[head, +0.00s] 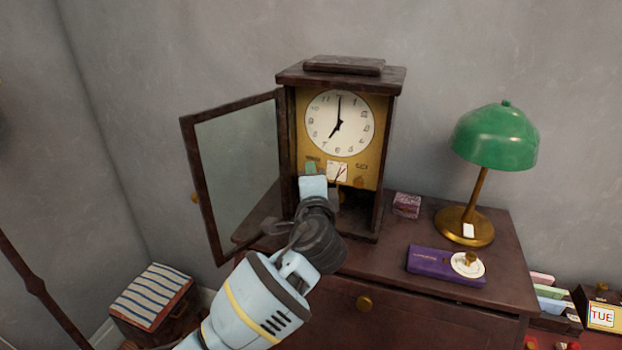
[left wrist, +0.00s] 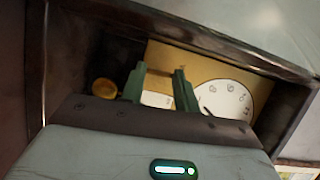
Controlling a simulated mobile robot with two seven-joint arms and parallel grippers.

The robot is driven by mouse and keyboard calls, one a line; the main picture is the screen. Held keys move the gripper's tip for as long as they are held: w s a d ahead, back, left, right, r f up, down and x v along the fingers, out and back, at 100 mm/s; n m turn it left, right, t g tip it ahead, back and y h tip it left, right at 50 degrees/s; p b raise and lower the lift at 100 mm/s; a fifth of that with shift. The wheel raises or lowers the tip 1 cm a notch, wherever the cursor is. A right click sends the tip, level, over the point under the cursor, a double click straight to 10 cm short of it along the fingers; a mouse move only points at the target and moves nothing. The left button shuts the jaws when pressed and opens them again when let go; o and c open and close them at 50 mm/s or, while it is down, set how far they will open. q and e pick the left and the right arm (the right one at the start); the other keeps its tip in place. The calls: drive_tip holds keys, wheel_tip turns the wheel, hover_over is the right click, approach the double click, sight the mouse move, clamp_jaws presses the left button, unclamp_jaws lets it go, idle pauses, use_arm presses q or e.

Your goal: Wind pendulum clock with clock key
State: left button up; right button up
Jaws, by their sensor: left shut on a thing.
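The pendulum clock (head: 391,140) stands upright on the cabinet, its face showing about seven o'clock. Its glass door (head: 237,160) is swung open to the left. My left gripper (head: 322,172) is at the lower part of the brass face, below the dial. In the left wrist view its two green fingers (left wrist: 160,88) point into the case, with the white dial (left wrist: 222,100) to their right. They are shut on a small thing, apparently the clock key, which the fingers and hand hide. A round brass piece (left wrist: 103,91) shows left of the fingers. My right gripper is not in view.
Right of the clock on the cabinet (head: 415,285) are a small patterned box (head: 406,205), a green lamp (head: 495,138) and a purple box (head: 436,264) with a white round piece (head: 467,266). A striped stool (head: 152,293) stands lower left. The open door borders my arm's left side.

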use_arm(q)
drive_tip(key=shift+f+m+t, duration=0.2)
drive_tip(key=shift+m+t, duration=0.6)
drive_tip(key=shift+m, duration=1.4)
drive_tip(key=o, duration=1)
drive_tip(key=shift+s+d+f, duration=0.1)
drive_tip(key=shift+s+f, duration=0.05)
drive_tip(key=shift+s, duration=1.15)
drive_tip(key=shift+s+f, duration=0.2)
drive_tip(key=shift+s, duration=1.1)
drive_tip(key=shift+s+d+f, duration=0.1)
drive_tip(key=shift+s+f, duration=0.05)
drive_tip(key=shift+s, duration=1.15)
